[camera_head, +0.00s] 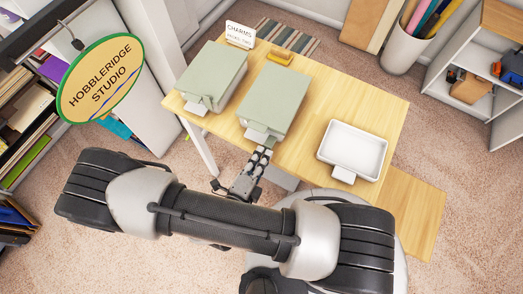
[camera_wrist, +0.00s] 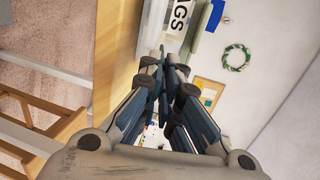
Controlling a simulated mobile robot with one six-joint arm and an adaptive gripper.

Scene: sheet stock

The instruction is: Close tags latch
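A pale green box (camera_head: 273,101) stands in the middle of the wooden table, its lid looking down flat. A white card (camera_head: 262,136) is at its front. In the wrist view a white label (camera_wrist: 180,17) reading "GS" shows just beyond my fingers, beside part of a pale green box (camera_wrist: 194,28). My gripper (camera_head: 262,154) is at the front of the middle box, close to its card. In the wrist view my gripper's fingers (camera_wrist: 168,72) converge and look shut, with nothing visible held. The box's latch is hidden or too small to make out; contact cannot be told.
A white tray (camera_head: 353,149) is at the right. A CHARMS sign (camera_head: 240,35), a small yellow item (camera_head: 279,57) and a striped mat (camera_head: 288,37) are at the back. Table between middle box and tray is clear.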

